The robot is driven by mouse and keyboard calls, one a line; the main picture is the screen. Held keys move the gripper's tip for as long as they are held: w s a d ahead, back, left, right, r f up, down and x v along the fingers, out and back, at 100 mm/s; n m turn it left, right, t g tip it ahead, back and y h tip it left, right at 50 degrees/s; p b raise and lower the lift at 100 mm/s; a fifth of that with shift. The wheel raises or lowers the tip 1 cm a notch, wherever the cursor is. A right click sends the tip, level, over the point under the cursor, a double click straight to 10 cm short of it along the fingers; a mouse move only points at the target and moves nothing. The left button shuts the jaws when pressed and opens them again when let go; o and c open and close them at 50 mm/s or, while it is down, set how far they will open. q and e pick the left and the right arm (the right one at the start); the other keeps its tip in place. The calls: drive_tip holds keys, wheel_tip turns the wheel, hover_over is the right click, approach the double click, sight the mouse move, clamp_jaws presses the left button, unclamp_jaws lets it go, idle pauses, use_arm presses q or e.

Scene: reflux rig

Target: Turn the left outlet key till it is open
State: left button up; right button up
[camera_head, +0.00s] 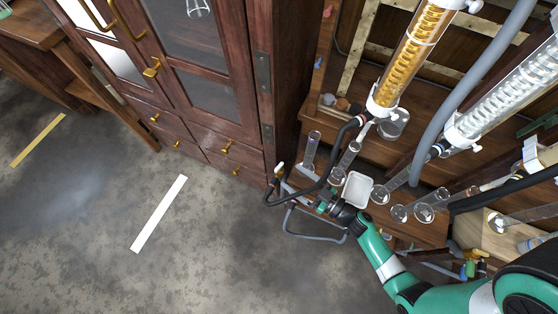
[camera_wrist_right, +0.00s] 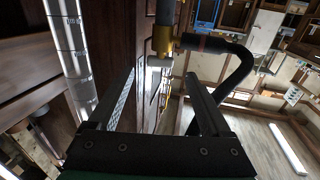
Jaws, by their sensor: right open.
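A brass outlet tap (camera_wrist_right: 163,38) shows in the right wrist view, with a pale block-shaped key (camera_wrist_right: 159,61) at its lower end. My right gripper (camera_wrist_right: 160,77) is open, and its two black fingers stand on either side of the line to this key. The key lies at or just beyond the fingertips; I cannot tell whether they touch it. In the head view the right gripper (camera_head: 328,206) is small among hoses at the bench's left end, so the key cannot be made out clearly. My left gripper is out of view.
A black hose (camera_wrist_right: 232,70) leaves the tap and bends down beside the right finger. A graduated glass cylinder (camera_wrist_right: 68,45) stands at left. In the head view, flasks (camera_head: 399,213), a white tray (camera_head: 357,189) and an amber condenser (camera_head: 412,57) crowd the bench.

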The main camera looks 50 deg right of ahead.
sight(281, 168)
drive_tip(key=w+b, duration=0.1)
drive_tip(key=w, duration=0.4)
drive_tip(key=shift+w+a+f+b, duration=0.1)
drive_tip(key=shift+w+a+b, duration=0.05)
drive_tip(key=shift+w+b, duration=0.2)
drive_tip(key=shift+w, duration=0.6)
